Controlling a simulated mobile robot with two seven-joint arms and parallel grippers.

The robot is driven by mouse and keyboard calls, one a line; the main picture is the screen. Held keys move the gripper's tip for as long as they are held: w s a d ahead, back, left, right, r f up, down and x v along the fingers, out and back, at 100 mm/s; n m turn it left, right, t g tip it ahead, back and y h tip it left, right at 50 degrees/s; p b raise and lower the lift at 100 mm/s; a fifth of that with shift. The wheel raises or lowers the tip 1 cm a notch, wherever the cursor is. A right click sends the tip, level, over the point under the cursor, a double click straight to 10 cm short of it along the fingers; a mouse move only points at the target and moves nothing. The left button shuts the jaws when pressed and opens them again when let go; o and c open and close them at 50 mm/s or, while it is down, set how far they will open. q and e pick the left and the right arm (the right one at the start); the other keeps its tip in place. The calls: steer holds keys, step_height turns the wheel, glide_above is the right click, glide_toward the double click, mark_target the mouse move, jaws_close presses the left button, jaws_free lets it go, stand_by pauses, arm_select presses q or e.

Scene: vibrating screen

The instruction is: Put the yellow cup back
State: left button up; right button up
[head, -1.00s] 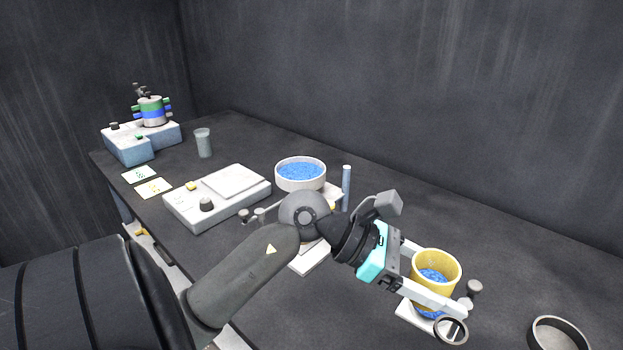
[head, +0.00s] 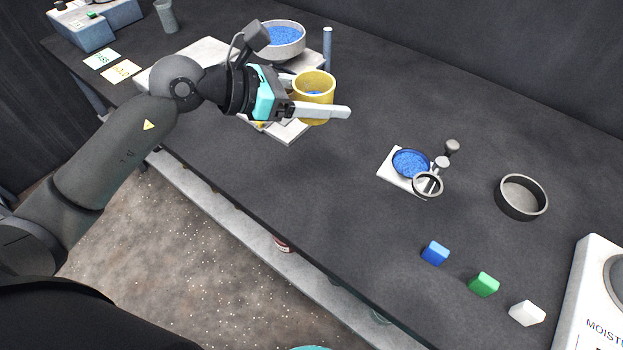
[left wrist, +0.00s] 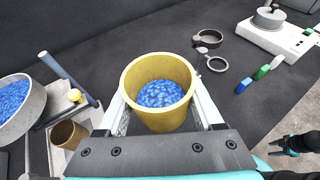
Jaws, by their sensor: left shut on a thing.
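The yellow cup (head: 314,87) is held upright between the fingers of my left gripper (head: 318,108), with blue granules inside. It also fills the middle of the left wrist view (left wrist: 160,92), where the gripper's fingers (left wrist: 162,112) flank it. In the head view the cup appears in front of the large white bowl and over the right end of a white plate (head: 288,131). In the left wrist view a brownish round holder (left wrist: 68,136) stands on a white base at the left. A teal part (head: 318,348) at the head view's bottom edge seems to be mine; its jaws are hidden.
A white bowl of blue granules (head: 284,38) and a blue-grey rod (head: 327,48) stand close by. A small white stand (head: 397,181) holds a blue-filled dish (head: 410,163). A dark-rimmed pan (head: 521,197) and coloured blocks (head: 435,252) lie to the right.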

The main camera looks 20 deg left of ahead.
arm_select(q)
steer(key=shift+w+d+f, duration=0.1)
steer(key=shift+w+f, duration=0.05)
steer(key=shift+f, duration=0.15)
steer(key=b, duration=0.4)
glide_above(322, 182)
step_height(322, 182, down, 15)
steer(key=shift+f, duration=0.15)
steer(key=shift+f+b, duration=0.85)
steer(key=shift+f, duration=1.25)
steer(key=shift+f, duration=0.2)
steer(key=o, duration=1.4)
steer(key=shift+r, duration=0.15)
